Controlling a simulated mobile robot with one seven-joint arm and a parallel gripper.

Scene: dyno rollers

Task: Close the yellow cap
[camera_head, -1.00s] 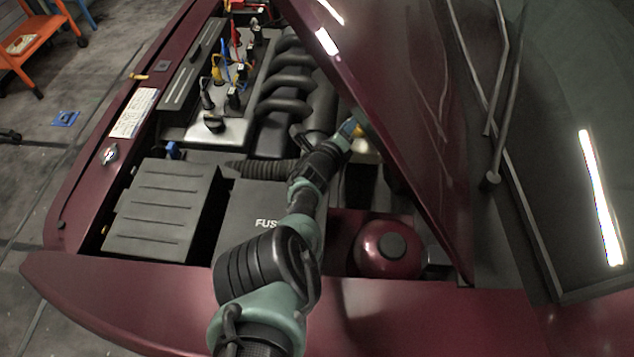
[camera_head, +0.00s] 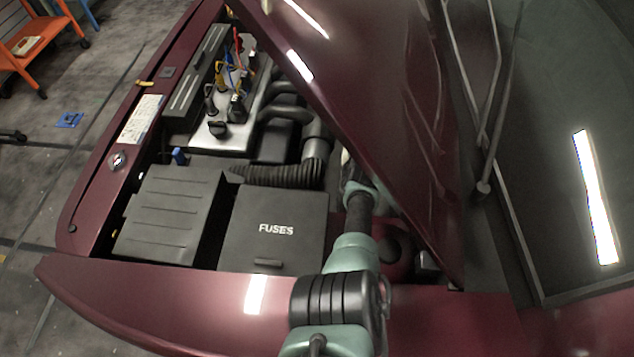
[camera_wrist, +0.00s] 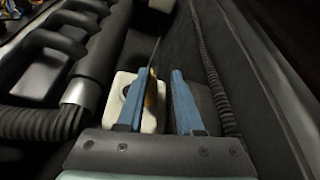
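A white reservoir (camera_wrist: 125,84) with a dark round opening stands ahead of my gripper in the wrist view. The yellow cap (camera_wrist: 152,90) stands upright beside the opening, partly hidden by my left finger. My gripper (camera_wrist: 163,75) has two blue fingers, spread apart with a clear gap. The cap shows just inside the left finger; I cannot tell if they touch. The right finger is clear of it. In the head view my gripper and the cap are hidden under the raised hood and behind my arm; only a sliver of white shows there.
The raised hood (camera_head: 370,90) slopes over my arm on the right. Dark intake pipes (camera_wrist: 75,50) run along the left in the wrist view, and a ribbed hose (camera_wrist: 212,75) on the right. The fuse box (camera_head: 272,235) lies left of my arm.

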